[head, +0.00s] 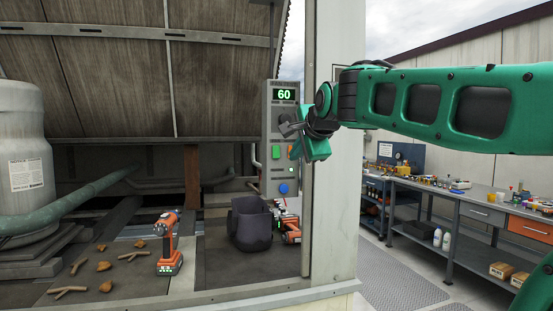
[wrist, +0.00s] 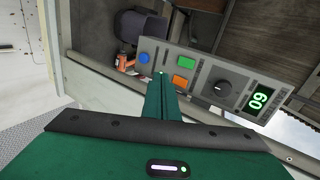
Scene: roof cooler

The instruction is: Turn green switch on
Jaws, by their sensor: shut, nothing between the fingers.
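The green switch (head: 276,152) is on the grey control panel (head: 268,112), below the display reading 60 and left of my gripper in the head view. It also shows in the wrist view (wrist: 187,62), beside an orange switch (wrist: 180,81). My gripper (head: 297,152) is in front of the panel's right side and partly covers the orange switch in the head view. In the wrist view the fingers (wrist: 161,76) are together and empty, with their tips near the panel's edge, between the blue button and the orange switch. I cannot tell whether they touch the panel.
The panel also has a dark knob (wrist: 218,88) and a blue button (wrist: 145,58). A dark bucket (head: 247,228) and orange drills (head: 169,246) stand below, with twigs and leaves at left. A pale post (head: 336,220) rises right of the panel. A workbench (head: 470,207) is farther right.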

